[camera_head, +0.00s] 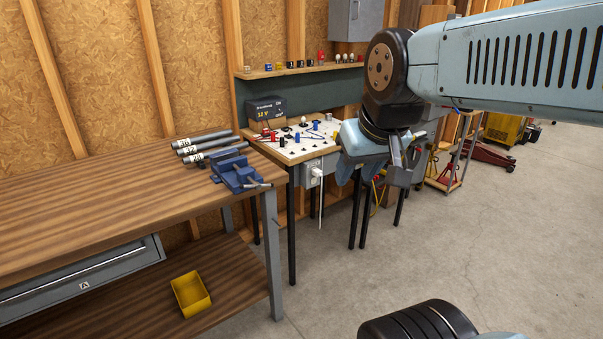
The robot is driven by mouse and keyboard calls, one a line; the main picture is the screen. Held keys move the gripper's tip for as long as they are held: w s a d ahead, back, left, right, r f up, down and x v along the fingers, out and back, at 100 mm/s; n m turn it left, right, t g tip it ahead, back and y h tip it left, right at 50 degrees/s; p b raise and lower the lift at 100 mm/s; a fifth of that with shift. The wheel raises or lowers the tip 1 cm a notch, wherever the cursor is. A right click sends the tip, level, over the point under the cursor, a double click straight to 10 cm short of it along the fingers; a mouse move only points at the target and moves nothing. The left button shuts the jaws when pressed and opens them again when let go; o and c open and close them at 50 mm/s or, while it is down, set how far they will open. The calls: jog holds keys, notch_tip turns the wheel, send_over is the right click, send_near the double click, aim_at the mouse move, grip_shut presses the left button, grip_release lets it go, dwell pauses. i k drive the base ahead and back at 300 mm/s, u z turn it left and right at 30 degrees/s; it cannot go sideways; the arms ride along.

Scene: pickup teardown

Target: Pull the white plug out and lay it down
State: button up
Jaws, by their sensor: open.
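A white plug (316,172) sits in a grey outlet box on the front edge of the small white-topped table (340,147). A white cord (320,207) hangs straight down from it. My gripper (405,162) is open, to the right of the plug and apart from it in the picture. Its wrist covers the right part of the small table. Nothing shows between the fingers, though they are small in this view.
A wooden workbench (90,215) with a blue vise (238,172) and several grey tubes (205,142) stands at left. A yellow bin (190,294) lies on its lower shelf. A 12 V box (266,108) stands behind the small table.

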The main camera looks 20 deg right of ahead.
aim_at(318, 172)
jog(key=u, duration=0.1)
jog(key=i, duration=1)
jog(key=z, duration=0.1)
